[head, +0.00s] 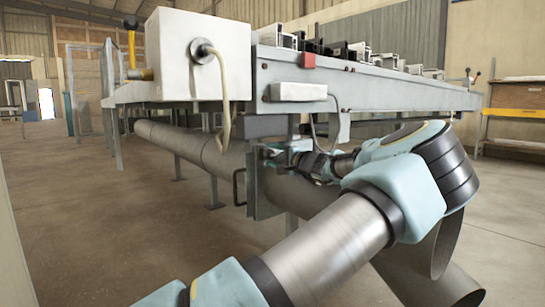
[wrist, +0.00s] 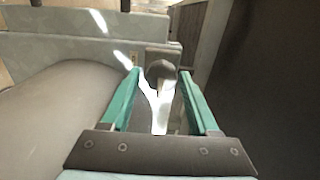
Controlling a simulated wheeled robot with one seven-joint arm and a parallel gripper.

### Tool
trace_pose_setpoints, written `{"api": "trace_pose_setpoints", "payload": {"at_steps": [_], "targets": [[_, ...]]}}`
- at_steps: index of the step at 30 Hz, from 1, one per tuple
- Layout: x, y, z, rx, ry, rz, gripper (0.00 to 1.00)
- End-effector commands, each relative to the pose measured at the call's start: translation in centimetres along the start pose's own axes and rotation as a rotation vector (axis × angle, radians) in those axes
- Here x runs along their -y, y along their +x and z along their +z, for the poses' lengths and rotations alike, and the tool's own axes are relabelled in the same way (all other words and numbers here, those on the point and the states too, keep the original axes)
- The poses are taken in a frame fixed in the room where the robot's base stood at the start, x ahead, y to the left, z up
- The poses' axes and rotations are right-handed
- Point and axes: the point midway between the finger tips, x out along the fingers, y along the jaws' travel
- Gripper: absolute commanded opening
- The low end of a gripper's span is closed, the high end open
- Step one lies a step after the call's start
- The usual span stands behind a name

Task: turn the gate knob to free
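My gripper (wrist: 160,78) has its two teal fingers spread apart in the wrist view. A dark, rounded knob (wrist: 161,70) shows between the fingertips, against a grey plate edge. It appears to be the gate knob. I see gaps on both sides of it, and cannot tell whether it is level with the tips or just beyond. In the head view my gripper (head: 279,156) is under the bench end, at the upright gate plate (head: 263,190) on the big grey duct. The knob is not clear there, being small and behind my fingers.
The big grey duct (head: 190,146) runs under the bench (head: 370,88). A black handle (head: 239,187) sticks out left of the gate plate. A white box (head: 290,91) and a hanging cable (head: 225,110) are close above my gripper. Open floor (head: 120,230) lies to the left.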

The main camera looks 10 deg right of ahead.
Motion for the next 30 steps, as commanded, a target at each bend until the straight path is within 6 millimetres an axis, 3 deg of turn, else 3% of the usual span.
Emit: {"api": "trace_pose_setpoints", "payload": {"at_steps": [13,24,30], "targets": [[0.1,-0.8,0.0,0.000,0.001,-0.001,0.71],[0.3,-7.6,-0.1,-0.002,0.001,-0.001,0.71],[0.1,-10.1,0.0,0.000,0.000,-0.001,0.71]]}}
